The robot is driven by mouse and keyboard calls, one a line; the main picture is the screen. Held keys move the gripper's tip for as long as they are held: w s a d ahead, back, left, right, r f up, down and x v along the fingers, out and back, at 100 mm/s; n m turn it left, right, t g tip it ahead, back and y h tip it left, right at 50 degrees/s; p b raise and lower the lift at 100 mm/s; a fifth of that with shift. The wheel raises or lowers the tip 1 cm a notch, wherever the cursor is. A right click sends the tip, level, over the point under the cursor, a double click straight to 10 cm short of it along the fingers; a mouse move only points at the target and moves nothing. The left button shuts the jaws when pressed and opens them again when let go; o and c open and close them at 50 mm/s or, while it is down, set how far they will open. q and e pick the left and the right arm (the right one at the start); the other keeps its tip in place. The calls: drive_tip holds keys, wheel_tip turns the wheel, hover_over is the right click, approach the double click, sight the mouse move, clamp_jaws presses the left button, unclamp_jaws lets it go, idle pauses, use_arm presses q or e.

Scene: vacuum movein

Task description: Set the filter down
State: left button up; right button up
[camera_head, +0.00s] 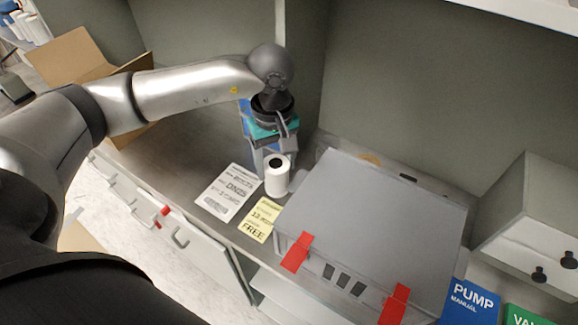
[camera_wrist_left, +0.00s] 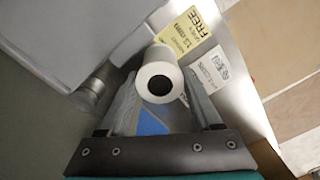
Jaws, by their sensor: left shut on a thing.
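The filter (camera_head: 277,180) is a white cylinder with a dark hole in its end, seen upright in the head view, at or just above the grey worktop (camera_head: 178,150). I cannot tell whether its base touches. My left gripper (camera_head: 272,158) reaches down from above and is shut on the filter. In the left wrist view the filter (camera_wrist_left: 160,78) sits between the two fingers, its dark hole facing the camera. My right gripper is not in view.
A grey case (camera_head: 380,215) with red latches stands close right of the filter. A white printed sheet (camera_head: 228,192) and a yellow card (camera_head: 262,219) lie near it. An open cardboard box (camera_head: 75,55) is at the far left. A blue pump manual (camera_head: 470,304) is at lower right.

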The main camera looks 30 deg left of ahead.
use_arm(q)
drive_tip(key=w+f, duration=0.1)
drive_tip(key=f, duration=0.1)
drive_tip(key=w+f, duration=0.3)
drive_tip(key=f, duration=0.1)
drive_tip(key=shift+w+d+f, duration=0.2)
drive_tip(key=shift+w+f, duration=0.05)
drive_tip(key=shift+w+f+p, duration=0.25)
drive_tip(key=shift+f+p, duration=0.05)
drive_tip(key=shift+f, duration=0.15)
drive_tip(key=o, duration=1.5)
